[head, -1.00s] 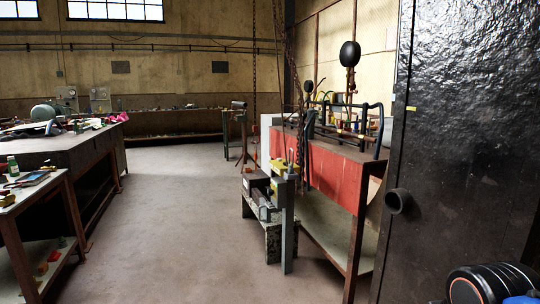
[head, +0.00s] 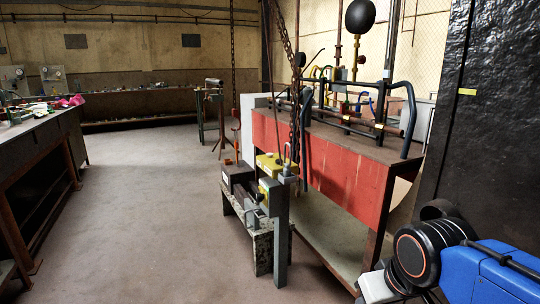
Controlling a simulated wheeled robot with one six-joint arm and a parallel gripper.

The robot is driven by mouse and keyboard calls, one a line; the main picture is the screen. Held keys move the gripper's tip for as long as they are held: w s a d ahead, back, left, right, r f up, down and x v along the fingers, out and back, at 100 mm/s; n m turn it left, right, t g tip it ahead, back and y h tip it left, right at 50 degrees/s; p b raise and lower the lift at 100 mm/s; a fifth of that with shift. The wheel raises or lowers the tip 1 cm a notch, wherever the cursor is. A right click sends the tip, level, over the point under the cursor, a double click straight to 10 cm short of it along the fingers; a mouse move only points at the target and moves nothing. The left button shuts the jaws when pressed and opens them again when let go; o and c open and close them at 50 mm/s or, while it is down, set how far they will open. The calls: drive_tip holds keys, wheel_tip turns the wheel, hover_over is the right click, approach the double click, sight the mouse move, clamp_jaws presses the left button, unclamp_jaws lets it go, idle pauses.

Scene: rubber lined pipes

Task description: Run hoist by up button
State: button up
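A dark chain (head: 295,95) hangs from above in front of the red-sided bench, and its lower part reaches a grey hook-like piece (head: 288,162) near a grey post. The upper end of the chain, where a hoist body might be, is out of view. I cannot make out any up button or hoist control. Parts of my own arm, blue and black with an orange ring, show at the bottom right. My gripper's fingers are not visible.
The red-sided bench (head: 340,172) carries pipes and valves. A low speckled stand (head: 263,240) with machinery stands at its left. A dark cabinet-like wall (head: 495,130) is at the right. A workbench (head: 40,142) stands left. The floor (head: 150,220) between is clear.

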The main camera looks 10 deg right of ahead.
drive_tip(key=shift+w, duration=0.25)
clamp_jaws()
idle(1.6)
